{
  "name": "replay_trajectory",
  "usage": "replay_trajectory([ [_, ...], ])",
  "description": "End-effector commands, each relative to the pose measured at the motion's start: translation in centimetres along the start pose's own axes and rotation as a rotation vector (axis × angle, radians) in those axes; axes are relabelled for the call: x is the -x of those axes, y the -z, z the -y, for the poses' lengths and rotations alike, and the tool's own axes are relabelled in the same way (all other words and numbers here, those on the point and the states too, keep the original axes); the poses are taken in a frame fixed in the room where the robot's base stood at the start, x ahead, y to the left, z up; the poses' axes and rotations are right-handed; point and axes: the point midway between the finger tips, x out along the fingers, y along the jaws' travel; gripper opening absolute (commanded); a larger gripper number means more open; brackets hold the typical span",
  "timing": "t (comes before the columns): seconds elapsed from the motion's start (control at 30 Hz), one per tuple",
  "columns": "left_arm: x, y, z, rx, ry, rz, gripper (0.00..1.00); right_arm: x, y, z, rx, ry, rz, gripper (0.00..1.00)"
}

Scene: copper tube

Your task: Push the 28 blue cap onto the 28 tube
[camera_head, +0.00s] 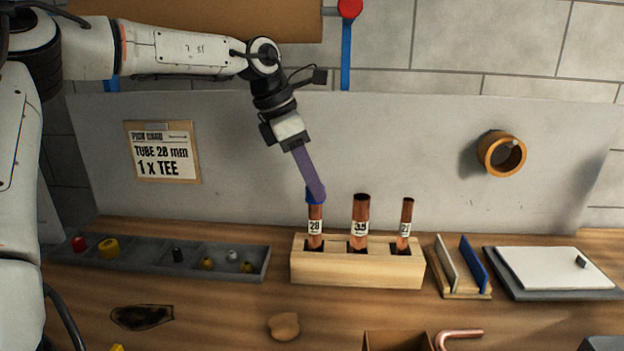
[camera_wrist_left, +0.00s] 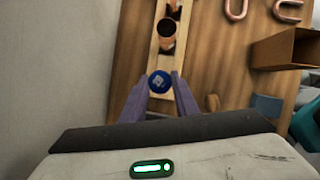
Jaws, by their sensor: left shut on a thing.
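The 28 tube (camera_head: 315,226) is a copper tube with a white 28 label, standing upright in a slot of the wooden block (camera_head: 355,272). The blue cap (camera_head: 315,193) is at the tube's top end. In the left wrist view the blue cap (camera_wrist_left: 159,82) lies between my left gripper's purple fingertips. My left gripper (camera_head: 316,190) reaches down from the upper left and is shut on the cap. I cannot tell how far the cap sits over the tube. My right gripper is not in view.
Two more open copper tubes, labelled 35 (camera_head: 359,222) and 22 (camera_head: 405,220), stand in the same block. A grey compartment tray (camera_head: 160,257) with small coloured parts lies left. A grey panel (camera_head: 400,140) stands behind. A small wooden rack (camera_head: 460,270) is right of the block.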

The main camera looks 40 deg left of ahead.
Motion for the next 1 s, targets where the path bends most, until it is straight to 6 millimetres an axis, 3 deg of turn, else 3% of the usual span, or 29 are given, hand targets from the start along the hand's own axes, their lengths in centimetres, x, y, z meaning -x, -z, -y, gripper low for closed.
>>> replay_trajectory([
  [0.67, -1.7, 0.7, 0.0, 0.000, 0.000, 0.000, 0.07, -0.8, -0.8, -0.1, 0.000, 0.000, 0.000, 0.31],
  [0.7, -1.6, 0.6, 0.0, 0.000, 0.000, 0.000, 0.32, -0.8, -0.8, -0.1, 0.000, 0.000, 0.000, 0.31],
  [0.8, -1.6, 0.6, 0.0, 0.000, 0.000, 0.000, 0.49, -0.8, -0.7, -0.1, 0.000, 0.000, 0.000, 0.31],
  [1.0, -1.6, 0.6, 0.0, 0.000, 0.000, 0.000, 0.49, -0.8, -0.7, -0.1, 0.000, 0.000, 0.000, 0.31],
])
